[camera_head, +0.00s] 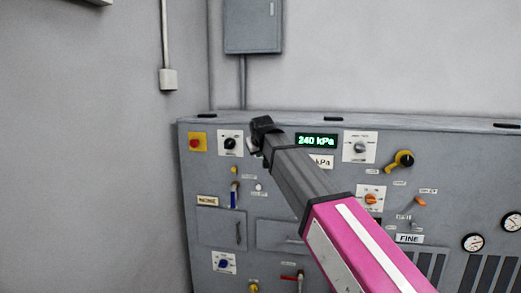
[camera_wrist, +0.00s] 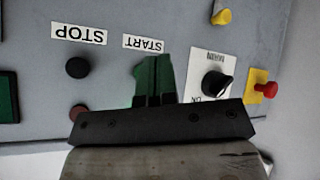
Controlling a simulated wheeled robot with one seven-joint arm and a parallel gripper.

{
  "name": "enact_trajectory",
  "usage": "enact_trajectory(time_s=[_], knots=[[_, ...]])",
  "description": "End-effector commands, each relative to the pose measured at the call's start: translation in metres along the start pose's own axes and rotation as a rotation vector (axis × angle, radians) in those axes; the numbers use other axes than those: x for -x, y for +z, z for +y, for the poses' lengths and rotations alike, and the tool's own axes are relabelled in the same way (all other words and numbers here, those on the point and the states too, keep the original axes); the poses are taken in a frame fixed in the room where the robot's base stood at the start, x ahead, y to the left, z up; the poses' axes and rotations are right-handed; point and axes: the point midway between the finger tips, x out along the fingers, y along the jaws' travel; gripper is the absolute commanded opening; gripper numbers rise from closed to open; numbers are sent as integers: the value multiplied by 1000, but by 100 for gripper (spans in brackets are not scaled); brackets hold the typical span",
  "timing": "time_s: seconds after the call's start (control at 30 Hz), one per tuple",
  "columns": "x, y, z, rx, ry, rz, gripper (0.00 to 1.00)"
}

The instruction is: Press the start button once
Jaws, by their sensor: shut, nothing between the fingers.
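The START label (camera_wrist: 143,43) shows upside down on the grey panel in the wrist view. My gripper (camera_wrist: 154,64) is shut and empty, its green-looking fingers pointing at the panel just below that label in the picture. No start button is visible; the fingers cover the spot under the label. I cannot tell whether they touch the panel. The STOP label (camera_wrist: 80,33) has a dark round button (camera_wrist: 78,68) under it, left of my fingers. In the head view my wrist covers the panel between the main switch and the green display.
A black main switch (camera_wrist: 215,83) and a red emergency button on yellow (camera_wrist: 265,89) sit right of my fingers in the wrist view.

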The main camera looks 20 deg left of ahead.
Motion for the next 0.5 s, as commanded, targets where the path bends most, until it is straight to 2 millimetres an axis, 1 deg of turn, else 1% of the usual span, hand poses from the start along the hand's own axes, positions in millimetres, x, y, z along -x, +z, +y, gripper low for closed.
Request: enact_trajectory(time_s=[0.03,0.3,0.5], knots=[[4,4,-2,0,0,0,0],[19,14,-14,0,0,0,0],[20,15,-15,0,0,-1,0]])
